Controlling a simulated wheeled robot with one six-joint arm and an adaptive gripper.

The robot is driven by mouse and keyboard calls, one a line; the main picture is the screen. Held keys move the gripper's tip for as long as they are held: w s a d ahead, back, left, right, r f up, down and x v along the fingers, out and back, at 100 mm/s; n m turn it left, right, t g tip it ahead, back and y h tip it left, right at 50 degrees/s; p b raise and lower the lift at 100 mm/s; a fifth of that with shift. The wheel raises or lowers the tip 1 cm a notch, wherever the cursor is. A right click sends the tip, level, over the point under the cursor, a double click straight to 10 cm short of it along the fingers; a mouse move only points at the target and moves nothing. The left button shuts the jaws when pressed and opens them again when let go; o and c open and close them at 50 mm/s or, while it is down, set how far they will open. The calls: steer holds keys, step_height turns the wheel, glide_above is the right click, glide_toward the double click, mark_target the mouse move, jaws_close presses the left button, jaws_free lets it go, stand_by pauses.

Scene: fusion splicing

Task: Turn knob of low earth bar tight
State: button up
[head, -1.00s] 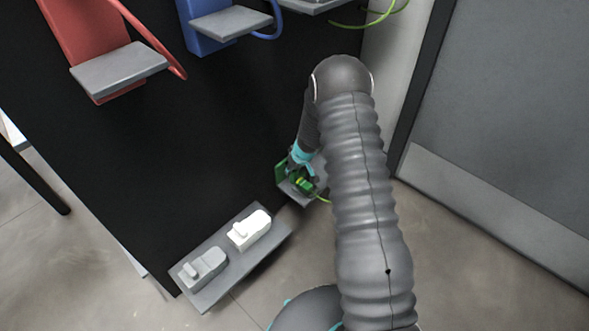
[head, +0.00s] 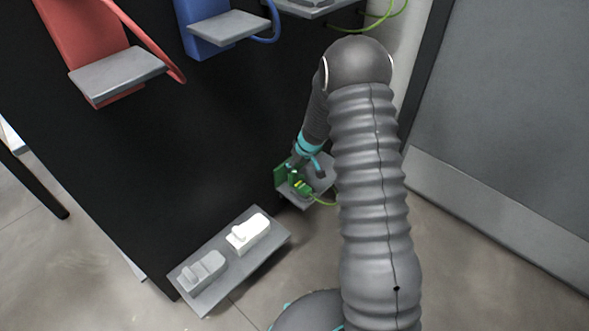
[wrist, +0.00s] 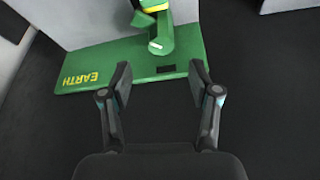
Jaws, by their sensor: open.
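The earth bar shows in the wrist view as a green plate (wrist: 185,64) lettered EARTH in yellow, with a green raised part (wrist: 160,32) on it that bears a white mark and a yellow and black band at the top edge. I cannot tell for certain which part is the knob. In the head view the green earth bar (head: 281,174) is low on the dark panel, partly behind my arm. My gripper (wrist: 160,82) is open and empty, its fingertips apart in front of the plate's lower edge. They stand short of the raised part.
A grey shelf (head: 325,165) juts out beside the earth bar, with a yellow-green cable (head: 323,201). A lower grey shelf (head: 215,289) holds a white and a grey device. Red (head: 90,35) and blue (head: 205,38) brackets are higher up. A grey door (head: 500,120) stands at the right.

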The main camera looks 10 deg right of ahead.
steer(key=shift+v, duration=2.3)
